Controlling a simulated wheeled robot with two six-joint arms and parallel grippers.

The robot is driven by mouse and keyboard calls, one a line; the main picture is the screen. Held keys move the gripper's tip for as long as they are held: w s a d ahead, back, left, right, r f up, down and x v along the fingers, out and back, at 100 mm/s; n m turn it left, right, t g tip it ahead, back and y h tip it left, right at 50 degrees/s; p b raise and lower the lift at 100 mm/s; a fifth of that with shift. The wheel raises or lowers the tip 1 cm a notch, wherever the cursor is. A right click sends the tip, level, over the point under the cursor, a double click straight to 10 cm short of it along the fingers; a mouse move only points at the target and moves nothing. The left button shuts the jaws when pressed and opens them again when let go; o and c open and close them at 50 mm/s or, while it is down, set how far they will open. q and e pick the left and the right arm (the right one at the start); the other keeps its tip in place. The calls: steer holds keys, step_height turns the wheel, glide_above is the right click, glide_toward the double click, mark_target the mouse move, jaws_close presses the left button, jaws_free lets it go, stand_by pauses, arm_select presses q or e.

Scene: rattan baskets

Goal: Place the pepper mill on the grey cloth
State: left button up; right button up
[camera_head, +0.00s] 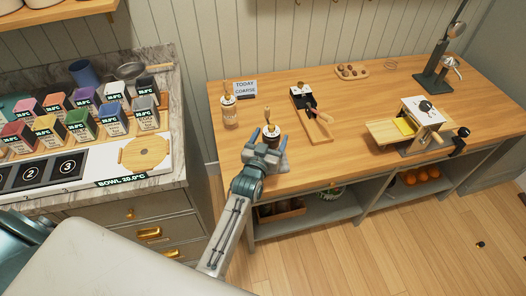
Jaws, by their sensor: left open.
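My left gripper (268,146) is open at the front left of the wooden table. A dark mill with a brass-coloured top (271,130) stands upright at its fingertips; its lower part is hidden by the gripper. I cannot tell whether the fingers touch it. I cannot tell for sure which of the two is the pepper mill. My right gripper is not in view.
A "TODAY COARSE" sign (245,88) stands behind the mills. A wooden board with a dark tool (318,124) lies right of the gripper. A slicer-like device (420,112) and a lamp (432,76) stand farther right. The wooden tabletop (350,165) is clear at the front middle.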

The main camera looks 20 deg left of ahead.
arm_select(q)
steer(key=s+b, duration=0.3)
steer(key=s, duration=0.6)
stand_by(1.0)
